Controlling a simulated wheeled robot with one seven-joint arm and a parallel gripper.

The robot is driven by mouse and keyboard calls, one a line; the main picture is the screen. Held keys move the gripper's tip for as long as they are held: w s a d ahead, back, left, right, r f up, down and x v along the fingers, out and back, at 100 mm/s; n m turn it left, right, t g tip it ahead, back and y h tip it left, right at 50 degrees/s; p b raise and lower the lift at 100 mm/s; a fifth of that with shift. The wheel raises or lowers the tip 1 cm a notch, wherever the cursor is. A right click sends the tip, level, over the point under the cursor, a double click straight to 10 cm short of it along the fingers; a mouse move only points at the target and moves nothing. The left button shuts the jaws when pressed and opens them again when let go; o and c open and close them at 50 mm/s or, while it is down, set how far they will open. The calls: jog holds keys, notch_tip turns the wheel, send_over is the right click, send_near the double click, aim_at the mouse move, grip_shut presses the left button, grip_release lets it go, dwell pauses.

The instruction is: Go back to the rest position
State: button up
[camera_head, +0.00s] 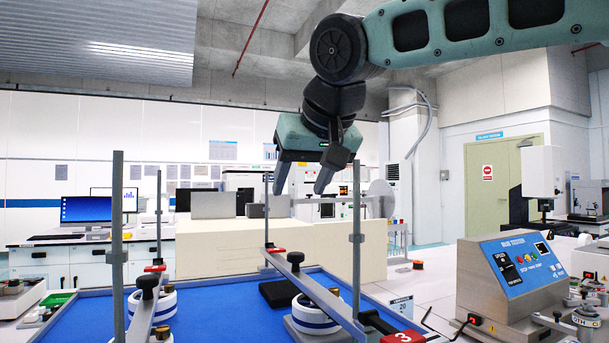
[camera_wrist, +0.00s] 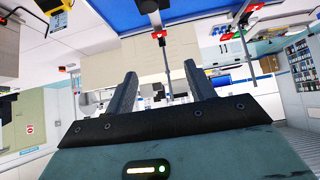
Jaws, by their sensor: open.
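My gripper (camera_head: 302,180) hangs in the air in the upper middle of the head view, pointing down. Its two fingers are apart with nothing between them, above and behind the blue table (camera_head: 215,297). In the wrist view my gripper (camera_wrist: 158,80) also shows open and empty, its fingers parted against the background of the room. That view is turned over, with the blue table (camera_wrist: 185,12) at its top edge. The fingers touch nothing.
Metal posts (camera_head: 356,240) and slanted bars stand on the blue table, with white-and-blue round weights (camera_head: 310,314) and a black block (camera_head: 279,293). A tester box (camera_head: 515,270) stands at right. Computer desks (camera_head: 84,232) line the back. Air around my gripper looks clear.

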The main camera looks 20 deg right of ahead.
jog(key=shift+s+r, duration=0.45)
jog(key=shift+s, duration=0.05)
